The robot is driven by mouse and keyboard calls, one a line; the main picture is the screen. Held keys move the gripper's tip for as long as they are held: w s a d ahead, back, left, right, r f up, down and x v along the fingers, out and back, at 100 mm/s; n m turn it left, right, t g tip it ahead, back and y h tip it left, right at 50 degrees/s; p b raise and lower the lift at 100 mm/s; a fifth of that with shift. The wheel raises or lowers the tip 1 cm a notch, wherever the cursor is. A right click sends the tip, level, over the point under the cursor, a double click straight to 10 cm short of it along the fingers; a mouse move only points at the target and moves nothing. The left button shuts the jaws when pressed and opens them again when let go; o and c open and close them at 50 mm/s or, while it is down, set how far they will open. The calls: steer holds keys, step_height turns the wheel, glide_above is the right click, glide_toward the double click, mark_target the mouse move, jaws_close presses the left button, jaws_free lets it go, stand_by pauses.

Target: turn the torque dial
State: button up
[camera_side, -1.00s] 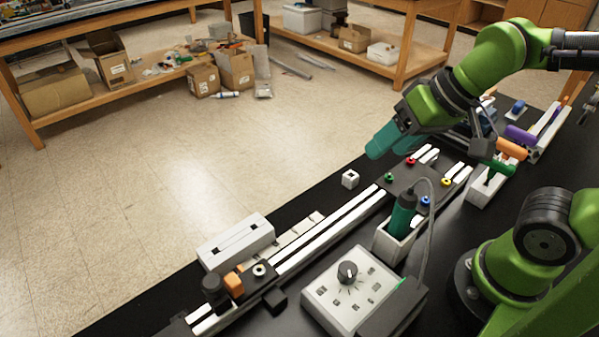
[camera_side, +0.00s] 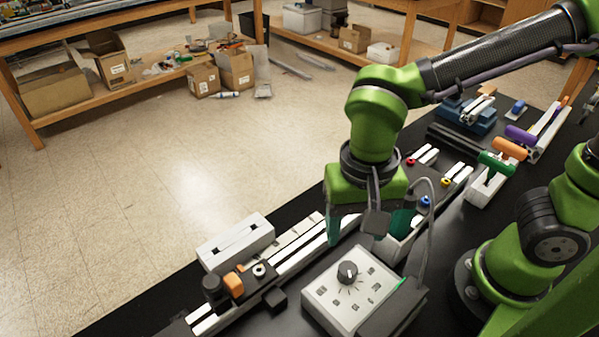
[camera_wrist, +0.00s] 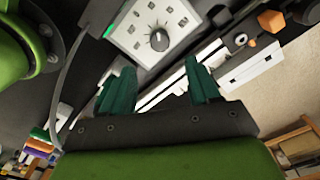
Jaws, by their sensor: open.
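The torque dial (camera_side: 347,272) is a dark round knob with a pale pointer line on top of a white control box (camera_side: 325,304) with small printed icons. It also shows in the wrist view (camera_wrist: 159,40), near the top middle. My gripper (camera_side: 358,238) hangs behind the box in the side view, pointing down, apart from the dial. In the wrist view its two teal fingers (camera_wrist: 157,82) are spread wide with nothing between them. The dial lies beyond the fingertips there.
White rails (camera_side: 300,255) run behind the box. A long white block (camera_side: 236,242) and an orange piece (camera_side: 233,283) sit to the left.

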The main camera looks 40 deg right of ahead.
mark_target(348, 268)
step_height(348, 268, down, 10)
steer(key=shift+r, duration=0.1)
steer(key=shift+c, duration=0.2)
steer(key=c, duration=1)
